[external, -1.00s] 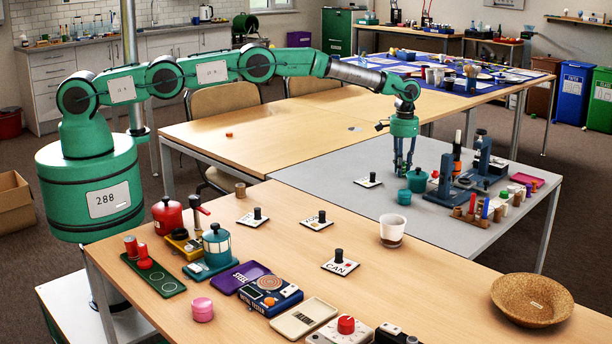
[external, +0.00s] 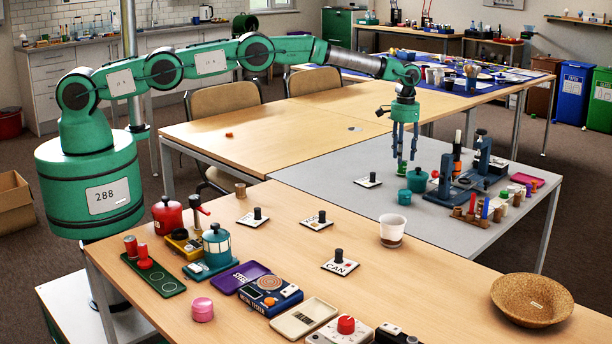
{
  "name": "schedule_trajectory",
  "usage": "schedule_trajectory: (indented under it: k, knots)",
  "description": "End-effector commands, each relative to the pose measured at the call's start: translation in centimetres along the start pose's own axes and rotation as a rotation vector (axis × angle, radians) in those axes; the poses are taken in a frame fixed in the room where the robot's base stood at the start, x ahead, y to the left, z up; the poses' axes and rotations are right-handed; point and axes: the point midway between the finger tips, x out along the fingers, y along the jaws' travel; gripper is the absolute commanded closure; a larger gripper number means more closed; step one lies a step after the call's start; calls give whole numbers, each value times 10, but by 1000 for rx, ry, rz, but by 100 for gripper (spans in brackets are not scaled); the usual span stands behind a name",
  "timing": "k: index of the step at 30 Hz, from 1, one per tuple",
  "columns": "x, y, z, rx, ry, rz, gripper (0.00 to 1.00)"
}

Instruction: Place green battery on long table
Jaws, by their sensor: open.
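My gripper (external: 405,158) is over the grey-topped table (external: 350,215), fingers pointing down, apart and empty. A small green upright thing (external: 402,168), which looks like the green battery, stands on the grey table just below the fingertips. It is small in the view, and the gripper appears clear of it. A teal lidded pot (external: 417,181) stands close to its right, and a teal cup (external: 404,197) stands just in front. Which table is the long table cannot be told from labels.
A white card with a black knob (external: 368,181) lies left of the battery. A blue stand (external: 450,189) and a rack of small coloured items (external: 472,214) are to the right. The wooden table (external: 330,285) in front holds several devices, a cup (external: 392,231) and a cork bowl (external: 532,300).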

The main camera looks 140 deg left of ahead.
Motion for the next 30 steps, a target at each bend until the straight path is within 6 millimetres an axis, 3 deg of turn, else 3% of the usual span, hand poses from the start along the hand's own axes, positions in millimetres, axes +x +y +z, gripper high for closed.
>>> schedule_trajectory:
  k: [6,12,30]
  knots:
    - [-39,0,0,0,1,0,56]
    - [-61,0,0,0,-1,0,56]
    - [-70,0,0,0,-1,0,56]
